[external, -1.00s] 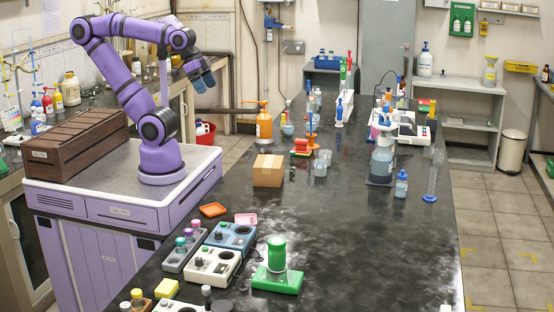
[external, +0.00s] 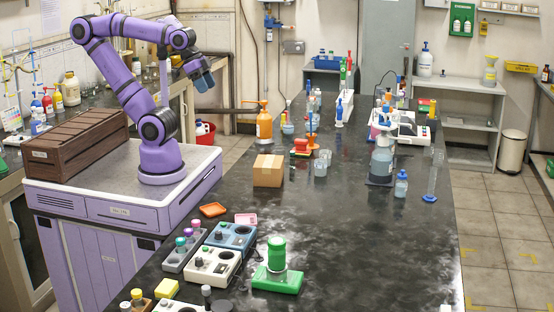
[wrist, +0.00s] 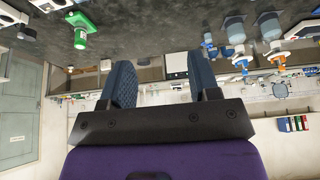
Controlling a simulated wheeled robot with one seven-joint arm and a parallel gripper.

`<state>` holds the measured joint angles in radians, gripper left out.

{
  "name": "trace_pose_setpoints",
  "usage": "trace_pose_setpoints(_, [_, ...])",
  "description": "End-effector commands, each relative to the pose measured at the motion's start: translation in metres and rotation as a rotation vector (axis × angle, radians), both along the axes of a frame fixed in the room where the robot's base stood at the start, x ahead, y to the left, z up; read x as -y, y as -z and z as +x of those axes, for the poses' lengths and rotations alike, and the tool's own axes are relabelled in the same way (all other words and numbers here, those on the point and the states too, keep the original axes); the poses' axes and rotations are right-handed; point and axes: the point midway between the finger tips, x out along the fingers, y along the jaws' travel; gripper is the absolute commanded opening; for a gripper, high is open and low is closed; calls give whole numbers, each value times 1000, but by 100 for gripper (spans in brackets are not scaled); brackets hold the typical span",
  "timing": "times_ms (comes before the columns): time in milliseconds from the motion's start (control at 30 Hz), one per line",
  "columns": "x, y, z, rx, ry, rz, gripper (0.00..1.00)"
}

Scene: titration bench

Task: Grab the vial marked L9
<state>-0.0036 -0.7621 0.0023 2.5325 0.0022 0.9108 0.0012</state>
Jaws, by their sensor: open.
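My gripper (external: 204,80) hangs in the air at the end of my purple arm, left of the dark bench and above its level. Its two dark blue fingers also show in the wrist view (wrist: 165,85), spread apart with nothing between them. Several small vials with teal, purple and pink caps stand in a grey rack (external: 174,262) at the near left of the bench. Vials with yellow caps (external: 137,294) stand at the bottom left edge. No label L9 is readable on any vial. My gripper is far from all these vials.
The black bench (external: 360,240) is clear at its near right. A blue device (external: 232,236), a white device (external: 213,265) and a green stand (external: 277,281) crowd the near left. A cardboard box (external: 268,171) and an orange pump bottle (external: 264,124) stand farther back.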

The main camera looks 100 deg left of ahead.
Motion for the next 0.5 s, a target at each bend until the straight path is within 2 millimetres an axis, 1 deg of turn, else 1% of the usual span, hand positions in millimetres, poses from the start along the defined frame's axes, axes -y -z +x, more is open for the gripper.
trace_pose_setpoints(67, [-2, -1, 6, -7, -27, -10, 56])
trace_pose_setpoints(167, [-9, -2, 20, -25, -107, -42, 56])
trace_pose_setpoints(267, [-21, -1, 44, -51, -236, -90, 56])
trace_pose_setpoints(300, [-27, -1, 55, -61, -294, -112, 56])
trace_pose_setpoints(367, [-37, 1, 70, -76, -384, -144, 56])
trace_pose_setpoints(500, [-64, 9, 106, -106, -596, -217, 56])
